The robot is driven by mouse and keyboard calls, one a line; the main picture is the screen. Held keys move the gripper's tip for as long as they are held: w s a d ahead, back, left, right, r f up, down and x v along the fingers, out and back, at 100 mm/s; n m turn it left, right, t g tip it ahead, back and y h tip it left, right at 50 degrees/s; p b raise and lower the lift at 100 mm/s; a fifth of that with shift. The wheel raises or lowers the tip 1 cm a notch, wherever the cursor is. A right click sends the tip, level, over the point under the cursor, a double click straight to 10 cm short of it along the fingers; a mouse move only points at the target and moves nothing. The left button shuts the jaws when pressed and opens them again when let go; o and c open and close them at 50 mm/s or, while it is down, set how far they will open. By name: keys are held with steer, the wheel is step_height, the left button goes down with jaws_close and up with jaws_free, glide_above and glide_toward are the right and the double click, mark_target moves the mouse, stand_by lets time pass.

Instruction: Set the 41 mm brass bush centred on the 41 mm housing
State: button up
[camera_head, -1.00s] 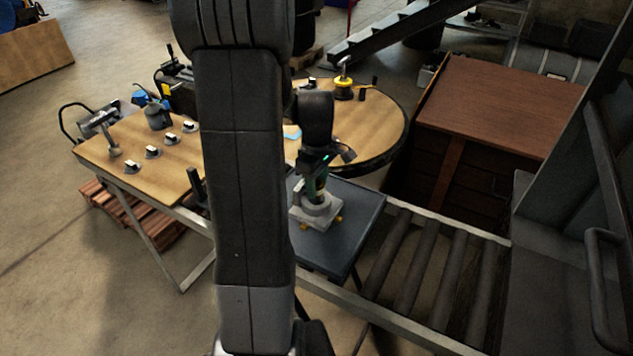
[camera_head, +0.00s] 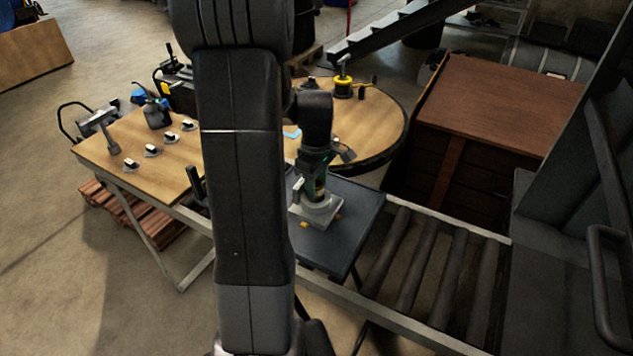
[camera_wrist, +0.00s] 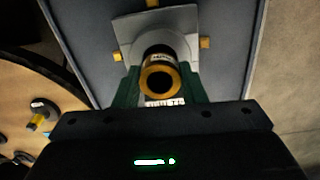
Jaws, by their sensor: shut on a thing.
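The brass bush (camera_wrist: 160,82), a short ring with a dark bore and a white label, is between the green fingers of my gripper (camera_wrist: 158,92) in the wrist view. The light grey housing (camera_wrist: 128,28) with a square base lies behind the bush. In the head view my gripper (camera_head: 317,188) points down over the housing (camera_head: 326,212), and a little of the bush shows between the fingers. The bush overlaps the housing in both views. I cannot tell whether they touch or whether they are centred. The fingers and bush hide much of the housing's top.
The housing stands on a dark blue-grey plate (camera_head: 358,206), with small yellow blocks (camera_wrist: 204,43) around its base. A roller conveyor (camera_head: 430,262) runs to the right. A round wooden table (camera_head: 375,125) is behind, and a wooden bench (camera_head: 117,170) with several small parts is left.

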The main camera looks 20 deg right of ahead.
steer(key=shift+f+b, duration=0.45)
steer(key=shift+f, duration=0.25)
steer(key=shift+f+b, duration=0.3)
steer(key=shift+f, duration=0.1)
stand_by(0.4)
steer(key=o, duration=1.5)
step_height(320, 180, up, 9)
steer(key=p, duration=0.6)
steer(key=shift+r+p, duration=0.1)
steer(key=shift+p, duration=0.3)
